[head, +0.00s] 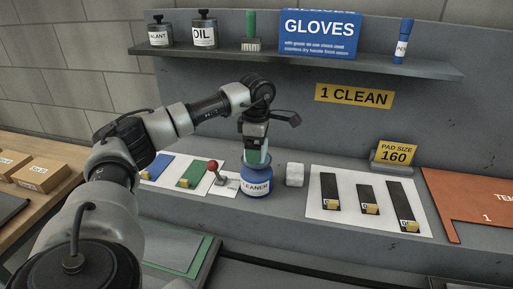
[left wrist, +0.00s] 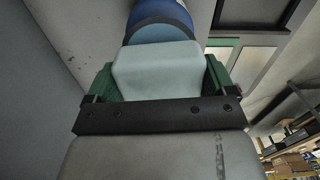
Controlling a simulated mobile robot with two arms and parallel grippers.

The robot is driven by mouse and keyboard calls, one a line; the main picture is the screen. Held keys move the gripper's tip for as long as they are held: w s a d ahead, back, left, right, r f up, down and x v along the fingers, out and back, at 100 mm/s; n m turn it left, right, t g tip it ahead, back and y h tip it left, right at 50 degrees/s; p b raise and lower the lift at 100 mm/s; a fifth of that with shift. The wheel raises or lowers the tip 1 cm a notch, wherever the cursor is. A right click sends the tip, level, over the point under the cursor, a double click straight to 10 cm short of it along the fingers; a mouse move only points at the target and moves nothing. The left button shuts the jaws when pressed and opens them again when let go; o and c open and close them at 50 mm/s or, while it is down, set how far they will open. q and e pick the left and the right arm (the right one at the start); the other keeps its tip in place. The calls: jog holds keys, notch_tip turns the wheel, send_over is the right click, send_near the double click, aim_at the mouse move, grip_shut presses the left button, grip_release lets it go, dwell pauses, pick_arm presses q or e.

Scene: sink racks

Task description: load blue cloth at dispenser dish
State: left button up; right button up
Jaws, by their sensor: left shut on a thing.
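My left gripper (head: 256,158) points down over the blue dispenser (head: 256,182) labelled CLEANER. It is shut on a pale bluish, block-shaped pad (left wrist: 157,72), held between green fingers; I cannot tell for sure that this is the blue cloth. In the left wrist view the dispenser's dish (left wrist: 160,30) lies just beyond the pad's end. Whether the pad touches the dish I cannot tell. A flat blue piece (head: 160,167) with a yellow tag lies on a white sheet at the left. My right gripper is not in view.
A green piece (head: 192,174) and a red-knobbed lever (head: 214,168) stand left of the dispenser. A white block (head: 295,174) sits close at its right. A white sheet (head: 343,207) holds dark tagged strips. A shelf (head: 380,65) runs above.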

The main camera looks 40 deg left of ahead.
pick_arm(q)
jog(key=shift+r+p, duration=1.65)
jog(key=shift+r, duration=0.7)
jog(key=shift+f, duration=0.1)
